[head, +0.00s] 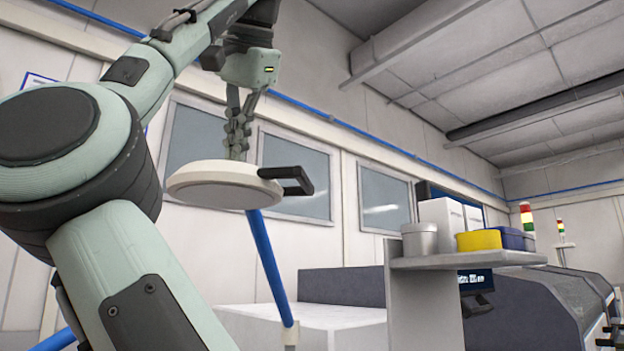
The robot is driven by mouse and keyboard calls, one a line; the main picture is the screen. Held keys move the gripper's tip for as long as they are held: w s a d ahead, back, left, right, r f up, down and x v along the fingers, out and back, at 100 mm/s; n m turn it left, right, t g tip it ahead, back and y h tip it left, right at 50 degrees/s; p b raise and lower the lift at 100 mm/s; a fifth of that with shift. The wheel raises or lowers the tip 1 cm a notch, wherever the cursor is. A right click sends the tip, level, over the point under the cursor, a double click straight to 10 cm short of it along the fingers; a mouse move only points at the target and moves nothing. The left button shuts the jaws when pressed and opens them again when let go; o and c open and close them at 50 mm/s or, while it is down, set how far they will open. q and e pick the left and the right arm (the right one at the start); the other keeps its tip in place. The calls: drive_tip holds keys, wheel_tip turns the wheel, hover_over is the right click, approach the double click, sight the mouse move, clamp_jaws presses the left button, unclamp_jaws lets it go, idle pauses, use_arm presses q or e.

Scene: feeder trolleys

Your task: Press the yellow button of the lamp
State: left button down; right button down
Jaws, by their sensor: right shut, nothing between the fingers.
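The lamp's round white head (225,185) is seen from slightly below, left of the picture's middle, with a black handle (290,180) at its right side. My right gripper (236,153) is above the lamp head, pointing down, with its fingers closed together and empty. The fingertips are at or just behind the upper rim of the head; I cannot tell whether they touch it. The top of the head is hidden from this low angle, and no yellow button shows. My left gripper is not in view.
A slanted blue pole (267,262) runs down from behind the lamp head. At the right, a grey shelf (440,262) holds a grey round tin (419,240), a yellow container (478,240) and a blue one. A dark grey machine (540,300) stands behind it. My arm covers the left side.

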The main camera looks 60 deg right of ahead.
wheel_tip(320, 180, up, 2)
drive_tip(key=shift+r+p, duration=0.15)
drive_tip(key=shift+p, duration=0.6)
drive_tip(key=shift+r, duration=1.9)
